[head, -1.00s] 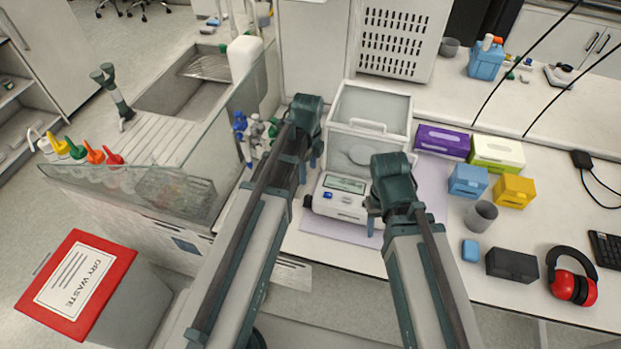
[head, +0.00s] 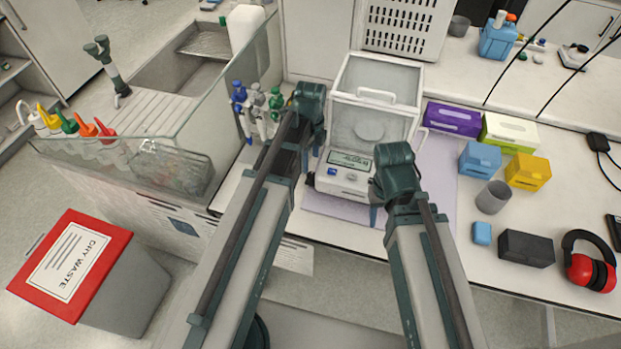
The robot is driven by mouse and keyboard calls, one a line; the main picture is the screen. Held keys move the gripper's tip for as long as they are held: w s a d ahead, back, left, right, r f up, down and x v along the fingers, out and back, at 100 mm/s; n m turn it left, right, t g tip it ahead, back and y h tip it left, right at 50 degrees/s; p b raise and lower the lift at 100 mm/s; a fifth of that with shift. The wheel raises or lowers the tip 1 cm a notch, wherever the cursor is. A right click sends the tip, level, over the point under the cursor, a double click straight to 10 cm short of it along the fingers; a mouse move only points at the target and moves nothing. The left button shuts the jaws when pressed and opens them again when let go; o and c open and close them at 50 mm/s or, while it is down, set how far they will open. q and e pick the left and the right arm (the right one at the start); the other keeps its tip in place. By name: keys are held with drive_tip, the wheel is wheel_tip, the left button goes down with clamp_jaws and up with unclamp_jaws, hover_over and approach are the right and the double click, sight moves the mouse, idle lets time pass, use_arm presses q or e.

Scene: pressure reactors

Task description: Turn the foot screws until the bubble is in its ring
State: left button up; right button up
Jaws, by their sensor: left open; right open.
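A white analytical balance (head: 342,183) with a glass draft shield (head: 374,92) and a small display (head: 350,161) stands on a pale lilac mat (head: 440,170). A dark foot screw (head: 311,179) shows at its front left corner. The front right foot is hidden behind my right arm. I cannot make out the bubble or its ring. My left gripper (head: 308,150) is open, just left of the balance, with its fingers pointing down. My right gripper (head: 376,212) is open at the front right corner, its fingers mostly hidden by its own wrist. I see no contact with either foot.
Purple (head: 452,119), green-white (head: 508,133), blue (head: 480,158) and yellow (head: 528,172) boxes and a grey cup (head: 493,197) stand right of the balance.

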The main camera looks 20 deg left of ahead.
sight(310, 175)
use_arm(q)
wheel_tip(310, 175, down, 7)
drive_tip(key=b, duration=0.5)
drive_tip(key=shift+r+b, duration=0.15)
drive_tip(key=shift+b, duration=0.2)
use_arm(e)
wheel_tip(310, 175, down, 7)
drive_tip(key=shift+r, duration=0.1)
use_arm(q)
clamp_jaws()
